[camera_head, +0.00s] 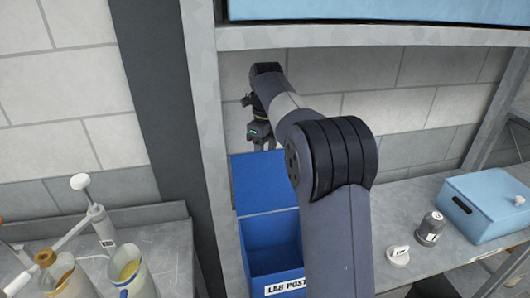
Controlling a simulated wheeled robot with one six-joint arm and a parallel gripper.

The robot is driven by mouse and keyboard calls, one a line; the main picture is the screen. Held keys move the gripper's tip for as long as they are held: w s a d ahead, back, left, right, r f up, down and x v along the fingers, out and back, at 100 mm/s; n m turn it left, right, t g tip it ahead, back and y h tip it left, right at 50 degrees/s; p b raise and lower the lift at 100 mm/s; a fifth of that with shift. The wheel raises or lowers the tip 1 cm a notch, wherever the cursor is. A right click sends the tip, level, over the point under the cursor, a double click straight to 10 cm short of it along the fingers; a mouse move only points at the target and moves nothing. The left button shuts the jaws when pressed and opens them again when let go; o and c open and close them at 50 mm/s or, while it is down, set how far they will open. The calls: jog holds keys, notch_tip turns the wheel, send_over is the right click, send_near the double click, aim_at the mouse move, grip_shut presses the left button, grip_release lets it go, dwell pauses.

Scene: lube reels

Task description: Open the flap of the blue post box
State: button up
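The blue post box (270,238) stands on the bench at the lower middle, with a white "LAB POST" label low on its front. Its flap (260,182) appears as a flat blue panel standing up at the back of the box. Below it I see into what looks like the open, darker inside. My gripper (260,142) is just above the flap's top edge, pointing down. Its fingers are small and dark, so I cannot tell whether they are open, or touching the flap. My arm covers the right side of the box and flap.
Beakers (130,275) and a pump dispenser (100,222) stand left.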

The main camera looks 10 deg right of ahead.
jog(key=shift+w+f, duration=0.2)
jog(key=shift+f, duration=0.4)
jog(key=shift+a+r, duration=0.1)
jog(key=shift+r, duration=0.1)
